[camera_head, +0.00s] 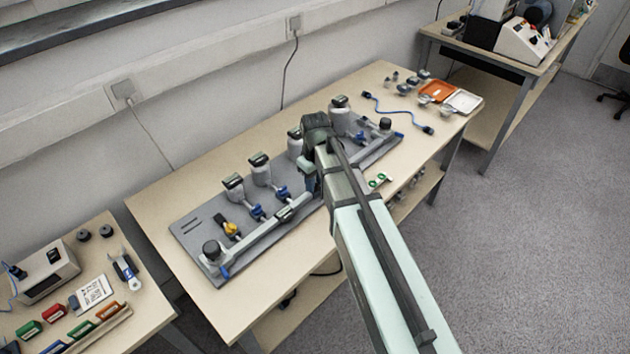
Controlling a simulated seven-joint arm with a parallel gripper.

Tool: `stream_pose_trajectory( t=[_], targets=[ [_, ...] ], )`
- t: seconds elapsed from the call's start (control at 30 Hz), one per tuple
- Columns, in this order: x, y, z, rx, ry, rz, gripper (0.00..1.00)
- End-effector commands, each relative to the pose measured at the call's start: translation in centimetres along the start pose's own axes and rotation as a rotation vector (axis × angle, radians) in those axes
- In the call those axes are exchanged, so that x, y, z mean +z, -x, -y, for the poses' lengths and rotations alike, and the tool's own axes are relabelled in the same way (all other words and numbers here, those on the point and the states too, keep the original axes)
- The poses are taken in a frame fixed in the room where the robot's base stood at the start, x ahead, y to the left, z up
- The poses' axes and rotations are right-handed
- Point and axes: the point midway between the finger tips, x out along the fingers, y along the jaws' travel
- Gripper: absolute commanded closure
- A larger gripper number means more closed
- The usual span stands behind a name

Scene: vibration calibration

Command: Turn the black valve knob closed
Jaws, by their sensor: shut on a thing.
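A grey manifold panel (187,224) lies on the wooden bench, with a pipe, several gauges and small valves on it. A black knob (210,248) stands at the pipe's left end, and another dark round knob (385,124) at its right end. My gripper (311,188) is low over the middle of the panel, apart from both end knobs. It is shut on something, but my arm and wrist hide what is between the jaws. I cannot tell whether that is a black valve knob.
A yellow-handled valve (230,229) and blue-handled valves (257,212) stand near the gauges (234,184). A blue cable (395,112), an orange tray (437,90) and a white tray (463,101) lie at the bench's right end. The bench's left end is clear.

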Motion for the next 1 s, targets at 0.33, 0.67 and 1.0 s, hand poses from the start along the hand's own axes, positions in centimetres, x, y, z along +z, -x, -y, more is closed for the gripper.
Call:
stream_pose_trajectory(
  t=[0.33,0.67,1.0],
  targets=[
    [-0.01,0.01,-0.03,0.0,0.067,0.0,0.98],
    [-0.01,0.01,-0.02,0.0,0.07,0.0,0.98],
    [-0.01,0.0,-0.02,0.0,0.068,0.0,0.43]
  ],
)
